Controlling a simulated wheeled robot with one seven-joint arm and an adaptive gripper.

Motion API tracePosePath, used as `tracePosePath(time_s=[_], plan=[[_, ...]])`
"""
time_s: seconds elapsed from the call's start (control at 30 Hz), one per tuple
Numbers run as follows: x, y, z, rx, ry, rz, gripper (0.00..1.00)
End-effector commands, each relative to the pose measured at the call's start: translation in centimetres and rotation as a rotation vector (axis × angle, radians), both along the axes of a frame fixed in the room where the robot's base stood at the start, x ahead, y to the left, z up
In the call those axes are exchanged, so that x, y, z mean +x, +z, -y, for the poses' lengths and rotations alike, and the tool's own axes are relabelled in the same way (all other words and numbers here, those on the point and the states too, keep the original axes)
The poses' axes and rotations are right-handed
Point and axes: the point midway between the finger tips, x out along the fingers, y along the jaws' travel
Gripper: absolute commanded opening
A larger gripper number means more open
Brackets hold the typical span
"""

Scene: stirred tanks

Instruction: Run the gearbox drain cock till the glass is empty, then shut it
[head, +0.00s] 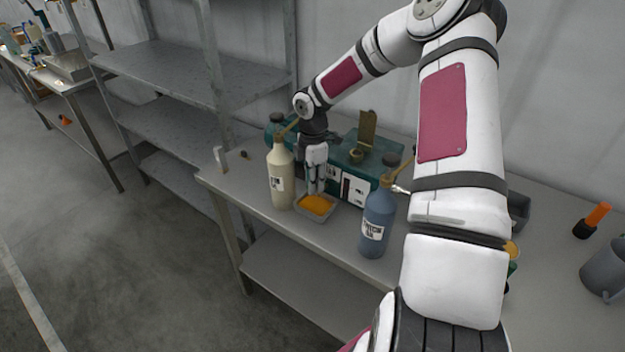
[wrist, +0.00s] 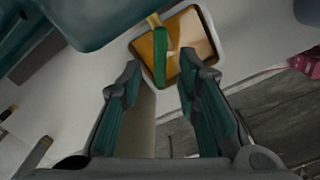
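The teal gearbox (head: 375,171) stands on the bench, partly hidden behind my arm and gripper. A shallow tray (head: 317,219) holding orange liquid sits at its front; its pale rim (wrist: 208,22) shows in the wrist view. In the wrist view a green lever (wrist: 160,58), which looks like the drain cock's handle, hangs from a brass-coloured stem (wrist: 153,20) over the tray. My gripper (wrist: 160,70) is open, its fingertips either side of the lever with gaps showing. In the head view my gripper (head: 317,188) points down above the tray. I cannot make out the glass or its level.
A cream bottle (head: 281,180) stands left of the tray and a blue bottle (head: 376,222) right of it, both close to my gripper. Metal shelving (head: 165,75) stands at the left.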

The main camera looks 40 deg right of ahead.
Motion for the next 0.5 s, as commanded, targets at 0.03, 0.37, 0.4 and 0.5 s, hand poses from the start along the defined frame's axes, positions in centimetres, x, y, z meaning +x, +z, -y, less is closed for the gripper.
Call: tracePosePath(time_s=[0.03, 0.37, 0.4, 0.5], plan=[[0.00, 0.01, 0.00, 0.000, 0.000, 0.000, 0.30], [0.00, 0.03, 0.01, 0.000, 0.000, 0.000, 0.00], [0.00, 0.03, 0.00, 0.000, -0.001, 0.000, 0.00], [0.04, 0.03, 0.01, -0.001, -0.008, 0.000, 0.00]])
